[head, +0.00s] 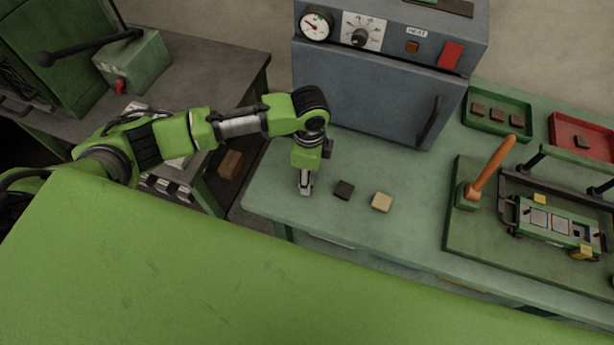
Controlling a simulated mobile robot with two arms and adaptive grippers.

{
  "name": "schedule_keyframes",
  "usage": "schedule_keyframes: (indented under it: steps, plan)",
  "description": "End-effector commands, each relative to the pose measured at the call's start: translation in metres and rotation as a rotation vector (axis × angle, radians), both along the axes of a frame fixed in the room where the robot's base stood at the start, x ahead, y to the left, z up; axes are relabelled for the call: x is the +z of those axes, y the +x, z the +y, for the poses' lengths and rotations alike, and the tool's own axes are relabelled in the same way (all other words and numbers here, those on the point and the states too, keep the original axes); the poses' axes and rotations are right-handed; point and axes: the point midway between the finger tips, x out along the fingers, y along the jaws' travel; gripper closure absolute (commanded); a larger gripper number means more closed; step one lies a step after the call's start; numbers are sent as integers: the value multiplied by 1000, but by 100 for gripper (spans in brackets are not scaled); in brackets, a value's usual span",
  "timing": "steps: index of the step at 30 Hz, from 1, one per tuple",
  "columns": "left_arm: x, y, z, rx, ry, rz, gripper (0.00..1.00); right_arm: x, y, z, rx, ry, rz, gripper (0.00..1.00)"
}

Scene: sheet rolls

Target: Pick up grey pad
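A small dark grey pad (344,190) lies flat on the green table, in front of the grey-blue oven. A tan pad (382,202) of about the same size lies just to its right. My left gripper (305,188) points down over the table's left part, a short way left of the dark grey pad and apart from it. Its fingers are small and seen nearly edge on, so I cannot tell whether they are open or shut, or whether anything is between them. My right gripper is not in view.
The oven (375,95) stands behind the pads. A green tray (497,112) with brown pads and a red tray (583,137) are at the back right. A press with an orange lever (492,165) stands right. The table between the tan pad and press is clear.

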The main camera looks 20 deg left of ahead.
Motion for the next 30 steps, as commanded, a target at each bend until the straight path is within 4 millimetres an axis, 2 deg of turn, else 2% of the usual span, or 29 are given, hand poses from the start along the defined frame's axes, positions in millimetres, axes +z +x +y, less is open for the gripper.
schedule_keyframes:
  steps: [1,3,14,19,23,30]
  plan:
    - [0,0,0,0,0,0,70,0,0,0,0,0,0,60]
    - [0,0,0,0,0,0,87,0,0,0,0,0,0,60]
    - [1,0,0,0,0,0,87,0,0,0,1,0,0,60]
    - [10,1,-1,-1,-2,-3,87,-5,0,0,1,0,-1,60]
    - [30,2,-1,-2,-3,-5,87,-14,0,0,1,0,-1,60]
    - [83,-43,-3,-5,-4,-4,87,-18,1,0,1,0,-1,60]
